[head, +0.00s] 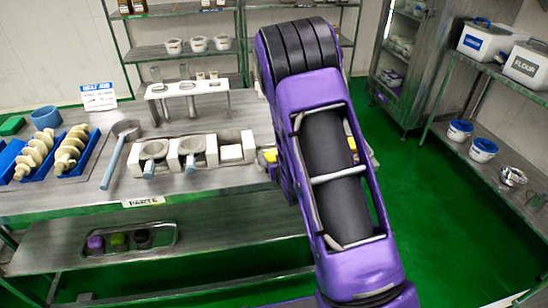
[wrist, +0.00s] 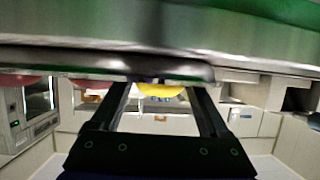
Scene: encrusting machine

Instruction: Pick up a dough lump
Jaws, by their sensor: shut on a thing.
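In the head view my purple arm hides my gripper. In the wrist view my gripper (wrist: 160,88) has its two dark fingers apart, with a rounded yellow lump (wrist: 162,91) between their tips; it is shut on this lump. A grey metal edge hides the upper part of the lump and the fingertips. A purple lump (head: 95,242), a green lump (head: 118,240) and a dark red lump (head: 142,237) sit in a metal tray (head: 170,249) on the lower shelf. Pale rounded pieces (head: 37,150) lie in blue trays on the tabletop.
The lower shelf (head: 230,243) is bare right of the tray. A side shelf with bins (head: 485,40) stands at right. Green floor (head: 435,215) is open between.

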